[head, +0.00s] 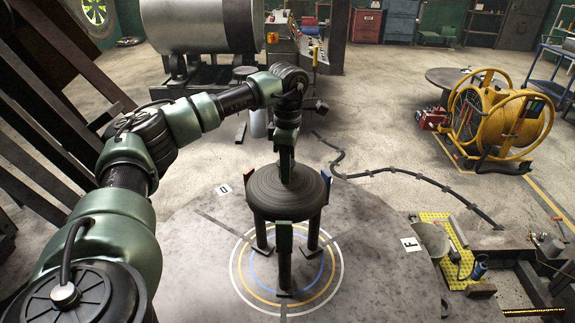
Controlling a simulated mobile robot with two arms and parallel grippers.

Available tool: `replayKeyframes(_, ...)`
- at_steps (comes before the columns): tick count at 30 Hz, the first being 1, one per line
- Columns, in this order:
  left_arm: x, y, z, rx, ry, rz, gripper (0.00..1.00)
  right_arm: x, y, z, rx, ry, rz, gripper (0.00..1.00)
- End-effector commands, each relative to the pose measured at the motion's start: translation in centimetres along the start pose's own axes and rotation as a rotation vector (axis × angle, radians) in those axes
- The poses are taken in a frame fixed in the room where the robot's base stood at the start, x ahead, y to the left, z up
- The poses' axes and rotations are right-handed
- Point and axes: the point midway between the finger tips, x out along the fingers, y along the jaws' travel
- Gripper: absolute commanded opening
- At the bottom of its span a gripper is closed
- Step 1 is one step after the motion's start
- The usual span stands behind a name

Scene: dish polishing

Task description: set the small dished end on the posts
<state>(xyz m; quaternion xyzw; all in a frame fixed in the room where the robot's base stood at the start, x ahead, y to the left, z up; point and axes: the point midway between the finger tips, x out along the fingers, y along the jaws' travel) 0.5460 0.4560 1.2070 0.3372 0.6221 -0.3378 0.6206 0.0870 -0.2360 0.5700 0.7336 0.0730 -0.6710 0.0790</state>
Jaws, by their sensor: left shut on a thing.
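The small dished end (264,190) is a dark, round, ridged disc in the middle of the head view, and it looks about level. My left gripper (287,172) comes down on it from above and is shut on it near its middle; the fingertips are partly hidden. Dark posts stand on the round table directly under the disc: a front post (284,262), a left post (261,232) and a right post (314,232). The disc overlaps the tops of the rear posts. I cannot tell whether it touches them or hovers just above. My right gripper is not in view.
The round grey table (190,270) has white, yellow and blue rings around the posts and is otherwise mostly clear. A yellow tray with tools (436,217) is at the right. A yellow fan (490,117) and a cable (420,178) are on the floor behind.

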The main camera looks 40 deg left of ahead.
Motion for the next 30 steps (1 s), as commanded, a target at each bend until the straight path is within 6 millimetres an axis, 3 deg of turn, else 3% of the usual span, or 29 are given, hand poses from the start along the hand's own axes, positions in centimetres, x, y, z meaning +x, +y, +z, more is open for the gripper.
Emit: replayKeyframes(30, 3.6, 0.1, 0.2, 0.001, -0.004, 0.005, 0.0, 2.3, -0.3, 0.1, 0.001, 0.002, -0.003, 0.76)
